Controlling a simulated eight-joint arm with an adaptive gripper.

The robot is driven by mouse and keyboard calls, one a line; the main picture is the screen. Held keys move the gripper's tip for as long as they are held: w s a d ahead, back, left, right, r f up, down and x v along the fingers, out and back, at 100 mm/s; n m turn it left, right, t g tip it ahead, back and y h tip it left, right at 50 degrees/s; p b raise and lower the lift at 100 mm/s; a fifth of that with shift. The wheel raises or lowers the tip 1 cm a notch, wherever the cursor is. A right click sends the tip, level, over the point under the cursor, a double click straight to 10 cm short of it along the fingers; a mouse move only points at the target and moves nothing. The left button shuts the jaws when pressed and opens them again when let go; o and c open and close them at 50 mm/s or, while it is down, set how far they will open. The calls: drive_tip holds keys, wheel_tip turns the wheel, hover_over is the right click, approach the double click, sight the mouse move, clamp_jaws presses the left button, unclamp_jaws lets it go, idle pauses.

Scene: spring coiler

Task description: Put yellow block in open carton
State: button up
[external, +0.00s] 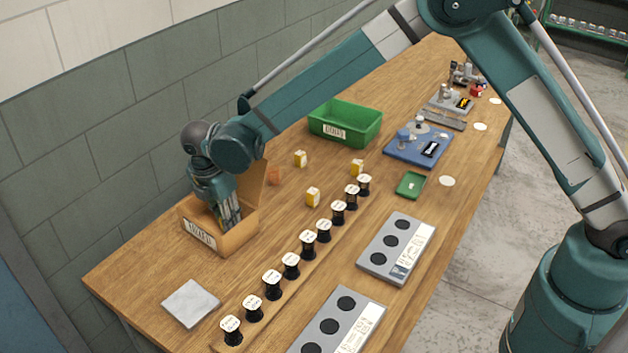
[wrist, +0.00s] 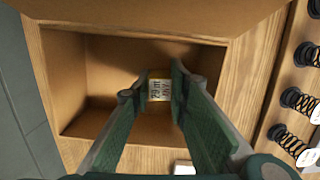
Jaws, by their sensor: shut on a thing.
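The open carton (external: 236,241) is a brown cardboard box with a white label at the left end of the table. In the wrist view its inside (wrist: 95,62) lies below my gripper. My gripper (external: 230,215) points down into the carton, and its fingers are partly hidden by the carton's front wall. In the wrist view the fingers (wrist: 161,84) are shut on a yellow block (wrist: 160,90) with a white printed label. The block is over the carton's interior; I cannot tell whether it touches the floor. The held block is hidden in the external view.
Other yellow and white blocks stand on the table (external: 150,262), one near the green bin (external: 345,124), one (external: 313,196) near the row of springs (external: 307,243). A grey plate (external: 190,303) lies in front of the carton. A raised carton flap (external: 254,186) stands beside my arm.

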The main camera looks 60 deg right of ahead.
drive_tip(key=shift+f, duration=0.35)
drive_tip(key=shift+f, duration=0.15)
drive_tip(key=o, duration=0.8)
drive_tip(key=shift+o, duration=0.2)
wheel_tip(320, 180, up, 12)
drive_tip(key=a, duration=0.1)
drive_tip(key=shift+a, duration=0.4)
idle(0.6)
